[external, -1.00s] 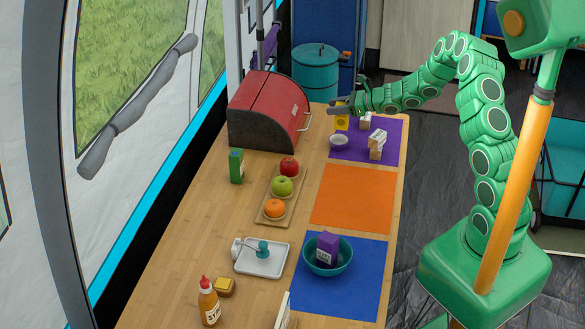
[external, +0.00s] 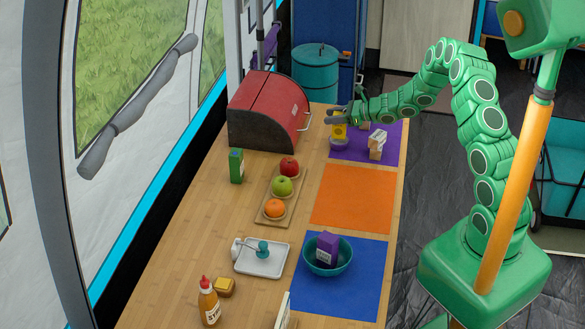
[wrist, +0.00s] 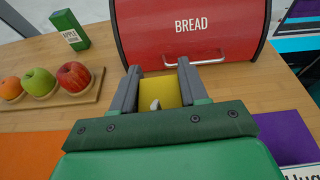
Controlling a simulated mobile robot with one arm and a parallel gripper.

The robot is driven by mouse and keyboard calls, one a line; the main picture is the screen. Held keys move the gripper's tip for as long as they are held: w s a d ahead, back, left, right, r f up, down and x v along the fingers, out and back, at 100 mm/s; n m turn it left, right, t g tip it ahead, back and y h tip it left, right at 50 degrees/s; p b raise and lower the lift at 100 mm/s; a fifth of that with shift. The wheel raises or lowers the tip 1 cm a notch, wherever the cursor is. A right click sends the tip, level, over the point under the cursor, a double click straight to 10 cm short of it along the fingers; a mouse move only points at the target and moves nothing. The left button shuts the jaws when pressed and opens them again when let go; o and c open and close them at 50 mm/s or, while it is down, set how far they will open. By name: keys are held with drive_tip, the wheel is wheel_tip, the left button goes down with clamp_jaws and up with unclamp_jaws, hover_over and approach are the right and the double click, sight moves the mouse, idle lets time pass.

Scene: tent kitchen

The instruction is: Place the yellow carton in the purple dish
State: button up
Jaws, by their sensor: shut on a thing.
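The yellow carton (external: 339,133) is between the fingers of my gripper (external: 330,115), at the far end of the table. In the wrist view the yellow carton (wrist: 167,88) fills the gap between the two grey fingers of my gripper (wrist: 158,70). The small purple dish (external: 339,144) stands on the purple mat, directly below the carton in the external view. The carton's lower end overlaps the dish there, and I cannot tell whether it touches it. The dish is hidden in the wrist view.
The red bread box (external: 270,110) stands just left of my gripper. White cartons (external: 377,145) stand on the purple mat (external: 390,132) to the right. The fruit tray (external: 268,212) and green carton (external: 236,165) are nearer. The orange mat (external: 352,197) is clear.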

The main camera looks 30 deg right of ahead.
drive_tip(key=shift+f, duration=0.65)
drive_tip(key=o, duration=1.3)
drive_tip(key=shift+r, duration=0.15)
